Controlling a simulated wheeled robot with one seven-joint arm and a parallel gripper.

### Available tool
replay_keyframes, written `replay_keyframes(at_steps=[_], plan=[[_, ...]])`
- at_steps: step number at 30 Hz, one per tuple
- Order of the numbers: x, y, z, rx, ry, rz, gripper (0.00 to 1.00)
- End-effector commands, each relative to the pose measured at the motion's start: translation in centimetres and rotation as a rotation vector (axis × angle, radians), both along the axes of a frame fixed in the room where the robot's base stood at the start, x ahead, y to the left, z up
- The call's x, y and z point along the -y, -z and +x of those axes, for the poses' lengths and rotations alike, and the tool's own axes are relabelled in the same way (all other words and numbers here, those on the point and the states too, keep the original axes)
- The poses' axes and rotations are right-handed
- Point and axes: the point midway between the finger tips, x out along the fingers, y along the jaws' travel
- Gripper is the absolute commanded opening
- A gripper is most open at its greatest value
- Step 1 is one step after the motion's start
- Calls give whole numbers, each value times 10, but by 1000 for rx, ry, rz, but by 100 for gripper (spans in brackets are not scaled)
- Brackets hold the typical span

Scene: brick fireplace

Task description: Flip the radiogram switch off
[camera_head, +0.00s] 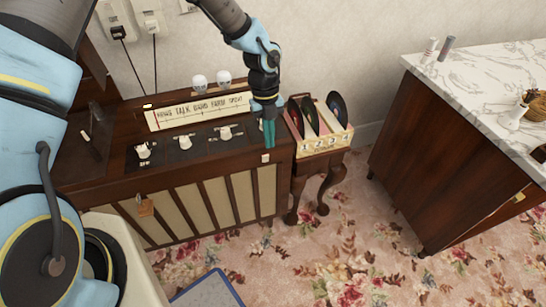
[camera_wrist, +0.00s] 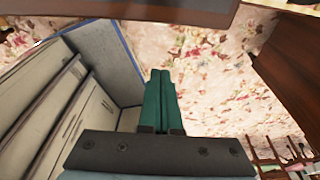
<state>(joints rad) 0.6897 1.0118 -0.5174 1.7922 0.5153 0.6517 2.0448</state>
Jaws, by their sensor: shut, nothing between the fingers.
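The radiogram (camera_head: 95,172) is a dark wooden cabinet with a lit dial (camera_head: 200,112), a row of white knobs (camera_head: 184,143) and a slatted cloth front. A small white switch-like piece (camera_head: 265,158) sits at its front upper right edge. My gripper (camera_head: 268,140) has teal fingers pressed together, empty, pointing down just above this piece in the head view. I cannot tell if they touch it or which way it is set. In the wrist view the shut fingers (camera_wrist: 160,75) are seen, but the switch is not visible. The fingers hide part of the radiogram's right end.
A record rack (camera_head: 322,140) on a small carved table stands close to the right of the radiogram. A marble-topped cabinet (camera_head: 470,85) is farther right, with floral carpet (camera_head: 365,240) between. Two white shakers (camera_head: 223,78) stand behind the dial.

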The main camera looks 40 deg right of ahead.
Motion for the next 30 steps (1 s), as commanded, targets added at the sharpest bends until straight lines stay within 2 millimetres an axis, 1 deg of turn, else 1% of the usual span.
replay_keyframes(at_steps=[5,8,11,22,25,30], plan=[[-1,2,-1,0,-2,2,0],[-2,10,-3,-2,-2,3,0],[-4,24,-6,-2,-2,6,0],[-9,96,-21,-1,-2,4,0],[-2,92,-4,2,-8,-1,0],[4,92,12,1,-4,0,0]])
